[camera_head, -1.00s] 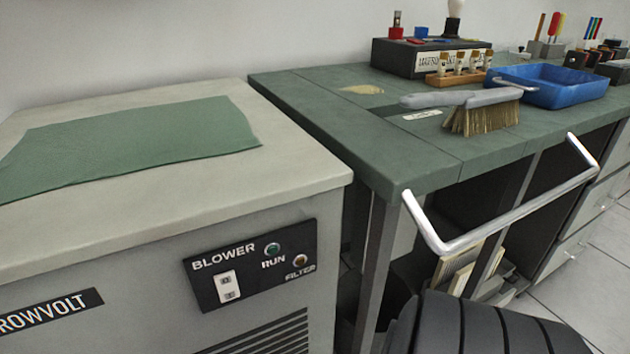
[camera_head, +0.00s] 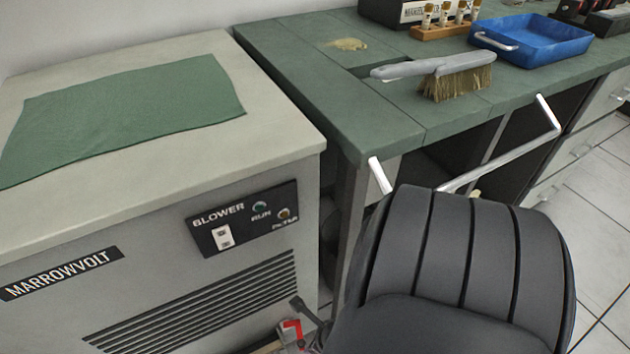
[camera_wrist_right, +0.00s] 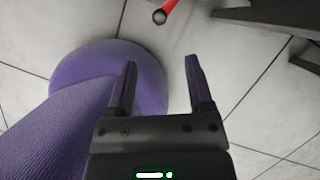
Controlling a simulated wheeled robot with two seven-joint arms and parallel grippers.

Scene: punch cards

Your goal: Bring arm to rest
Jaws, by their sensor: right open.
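My right gripper (camera_wrist_right: 160,64) shows in the right wrist view. Its two dark fingers stand apart, with nothing between them. It hangs above pale floor tiles (camera_wrist_right: 245,50), beside a purple part that I take to be my own body. Neither of my arms shows in the head view, and my left gripper is in no view.
A grey cabinet (camera_head: 60,225) with a green cloth (camera_head: 120,112) stands left. A green workbench (camera_head: 385,125) holds a brush (camera_head: 455,80) and a blue tray (camera_head: 535,45). A red object (camera_wrist_right: 168,10) lies beyond my gripper.

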